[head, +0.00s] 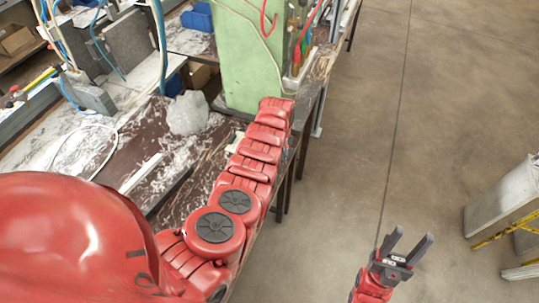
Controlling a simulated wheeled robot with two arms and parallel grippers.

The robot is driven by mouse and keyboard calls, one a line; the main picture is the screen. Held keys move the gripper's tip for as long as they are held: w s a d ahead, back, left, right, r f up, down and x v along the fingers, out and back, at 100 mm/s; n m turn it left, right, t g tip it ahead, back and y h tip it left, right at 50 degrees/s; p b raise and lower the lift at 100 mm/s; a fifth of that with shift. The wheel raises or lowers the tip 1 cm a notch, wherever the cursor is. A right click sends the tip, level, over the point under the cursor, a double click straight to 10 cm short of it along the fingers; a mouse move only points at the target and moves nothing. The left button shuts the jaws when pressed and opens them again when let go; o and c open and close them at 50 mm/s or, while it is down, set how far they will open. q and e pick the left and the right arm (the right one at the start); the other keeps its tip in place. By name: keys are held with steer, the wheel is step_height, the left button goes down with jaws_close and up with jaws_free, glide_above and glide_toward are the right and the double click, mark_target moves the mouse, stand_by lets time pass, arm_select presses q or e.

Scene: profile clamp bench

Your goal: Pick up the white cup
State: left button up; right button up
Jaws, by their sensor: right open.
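I cannot make out a white cup in the head view. A small pale object (233,142) on the bench is partly hidden behind my red arm, and I cannot tell what it is. My right gripper (412,237) is at the lower right, above the bare floor and clear of the bench. Its two dark fingers are apart with nothing between them. My left gripper does not show.
The dark, white-streaked bench (136,146) runs along the left. On it are a crumpled translucent lump (188,113) and a green machine column (248,58) with hoses. A blue bin (198,18) is behind. Grey boxes (503,195) stand at right. The floor between is clear.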

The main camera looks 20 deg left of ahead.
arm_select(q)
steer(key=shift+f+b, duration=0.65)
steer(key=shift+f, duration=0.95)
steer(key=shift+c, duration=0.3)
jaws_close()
